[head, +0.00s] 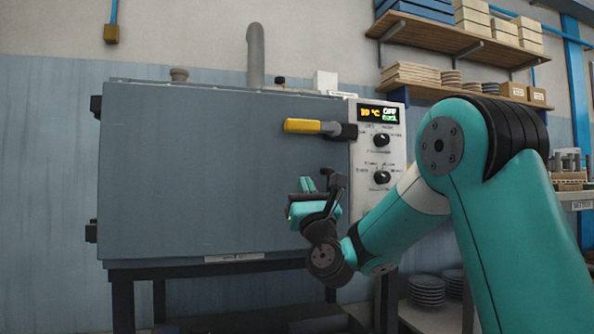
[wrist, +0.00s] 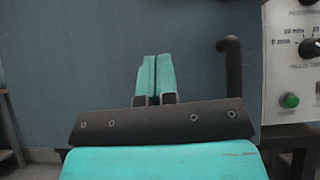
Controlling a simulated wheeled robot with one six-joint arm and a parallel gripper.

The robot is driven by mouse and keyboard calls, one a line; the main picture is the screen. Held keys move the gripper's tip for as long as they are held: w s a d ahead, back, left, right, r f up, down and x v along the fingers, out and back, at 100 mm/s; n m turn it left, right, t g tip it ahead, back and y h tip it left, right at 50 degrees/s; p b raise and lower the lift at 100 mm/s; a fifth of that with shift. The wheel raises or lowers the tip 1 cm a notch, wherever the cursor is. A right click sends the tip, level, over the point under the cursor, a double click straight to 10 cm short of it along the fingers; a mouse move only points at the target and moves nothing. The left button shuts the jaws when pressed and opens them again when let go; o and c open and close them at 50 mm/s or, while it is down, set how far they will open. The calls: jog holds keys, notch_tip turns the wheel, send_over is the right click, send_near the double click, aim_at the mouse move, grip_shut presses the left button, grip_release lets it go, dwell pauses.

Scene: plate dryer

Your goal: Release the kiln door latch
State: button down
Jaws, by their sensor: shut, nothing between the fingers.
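The kiln (head: 200,180) has a closed grey-blue door, which also fills most of the wrist view (wrist: 90,60). The latch (head: 303,126) is a yellow lever with a black mount at the door's upper right; it lies about level, pointing left. It does not show in the wrist view. My gripper (head: 307,184) is below the latch, apart from it, in front of the door's lower right. Its teal fingers (wrist: 156,65) are shut together and empty. A black upright bar handle (wrist: 232,65) stands on the door just right of the fingers in the wrist view.
The control panel (head: 379,150) right of the door has a lit display reading OFF and knobs. A green button (wrist: 290,101) shows low on it. Wooden shelves (head: 450,45) hang at upper right. Plates (head: 427,292) are stacked below. Space before the door's left part is clear.

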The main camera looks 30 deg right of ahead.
jog(key=shift+s+d+m, duration=0.1)
jog(key=shift+d+m, duration=0.1)
jog(key=shift+m, duration=0.2)
jog(key=p, duration=1.3)
send_near(294, 132)
jog(key=w+f+x, duration=0.1)
jog(key=x, duration=0.4)
jog(key=shift+w+d+r+p, duration=0.1)
jog(key=shift+r+p, duration=0.8)
jog(key=shift+r, duration=0.1)
jog(key=shift+r, duration=0.15)
